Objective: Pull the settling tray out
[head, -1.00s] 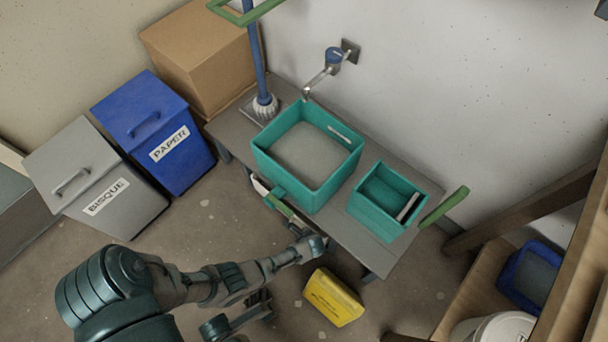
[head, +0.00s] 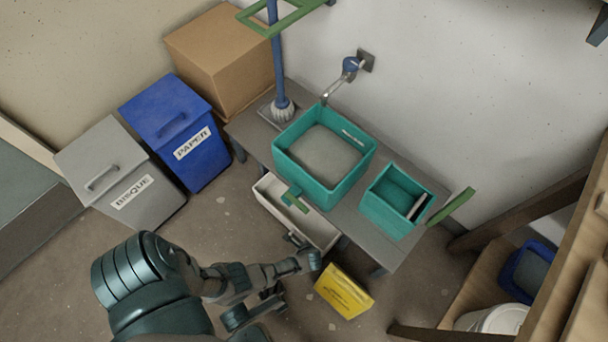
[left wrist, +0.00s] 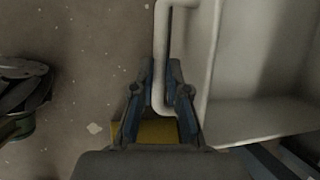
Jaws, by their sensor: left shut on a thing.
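The settling tray (head: 318,229) is a pale, open box sticking out from under the grey bench. It also shows in the left wrist view (left wrist: 262,118), where its inside looks empty. Its pale bar handle (left wrist: 161,45) runs between the fingers of my left gripper (left wrist: 163,98). My left gripper (head: 296,241) is shut on that handle at the tray's front. Part of my right gripper (head: 268,293) appears low in the head view, partly hidden by my left arm; its jaws are unclear.
A teal basin (head: 283,160) and a smaller teal bin (head: 383,214) stand on the bench (head: 357,233). A yellow box (head: 343,292) is on the floor nearby. Blue (head: 183,120) and grey (head: 110,165) bins stand left.

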